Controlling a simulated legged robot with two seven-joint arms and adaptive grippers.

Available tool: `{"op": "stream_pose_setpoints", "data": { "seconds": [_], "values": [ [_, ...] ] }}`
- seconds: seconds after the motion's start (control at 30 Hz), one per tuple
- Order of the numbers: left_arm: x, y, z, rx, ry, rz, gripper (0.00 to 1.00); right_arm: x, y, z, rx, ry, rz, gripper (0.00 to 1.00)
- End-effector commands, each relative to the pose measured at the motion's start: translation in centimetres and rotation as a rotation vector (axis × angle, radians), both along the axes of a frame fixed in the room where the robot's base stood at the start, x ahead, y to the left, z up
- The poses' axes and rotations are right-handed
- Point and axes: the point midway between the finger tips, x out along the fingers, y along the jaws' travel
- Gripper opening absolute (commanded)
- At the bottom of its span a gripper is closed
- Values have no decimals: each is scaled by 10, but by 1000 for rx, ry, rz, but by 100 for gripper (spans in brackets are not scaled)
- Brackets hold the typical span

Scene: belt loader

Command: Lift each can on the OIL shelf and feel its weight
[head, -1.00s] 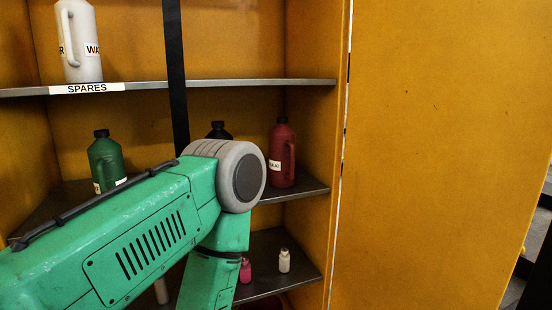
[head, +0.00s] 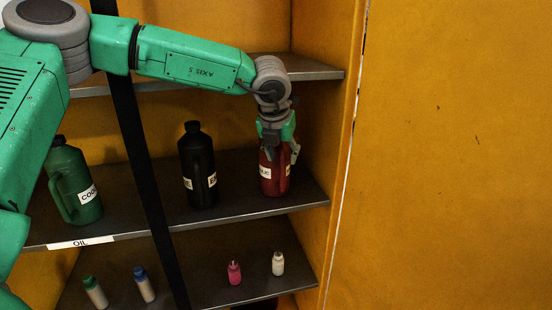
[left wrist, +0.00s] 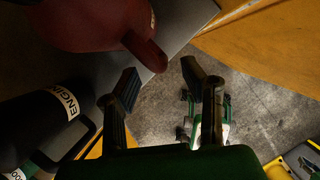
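The OIL shelf (head: 120,225) holds a green can (head: 75,185) at left, a black can (head: 198,165) in the middle and a red can (head: 275,172) at right, all upright. My left gripper (head: 279,140) is at the red can's upper part and hides its top. In the left wrist view the red can (left wrist: 95,22) is at the upper left, its handle just past the fingertips. The two fingers (left wrist: 162,76) are spread, with a gap between them. The black can (left wrist: 45,110), labelled ENGINE, is at the left there. My right gripper is not in view.
The shelf below holds small bottles: green-capped (head: 95,292), blue-capped (head: 145,285), pink (head: 234,272) and white (head: 278,264). A black strap (head: 140,165) hangs in front of the shelves. The upper shelf (head: 310,68) is above the gripper. A yellow panel (head: 440,170) stands at right.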

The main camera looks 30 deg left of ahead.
Motion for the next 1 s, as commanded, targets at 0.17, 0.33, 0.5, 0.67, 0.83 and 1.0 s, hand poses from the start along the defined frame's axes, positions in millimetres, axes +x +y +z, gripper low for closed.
{"op": "stream_pose_setpoints", "data": {
  "seconds": [0.17, 0.33, 0.5, 0.67, 0.83, 1.0],
  "values": [
    [4, 3, -24, 3, 4, -3, 38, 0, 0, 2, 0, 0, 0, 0],
    [12, 8, -48, 2, 4, -3, 38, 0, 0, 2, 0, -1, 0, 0],
    [15, 9, -54, 2, 0, -5, 38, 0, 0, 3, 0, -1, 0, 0],
    [15, 9, -53, 2, 0, -6, 38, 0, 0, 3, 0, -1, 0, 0],
    [15, 8, -53, 5, 0, -6, 0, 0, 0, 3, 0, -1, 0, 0],
    [15, 7, -52, 5, -1, -6, 0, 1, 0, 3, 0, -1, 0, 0]
  ]
}}
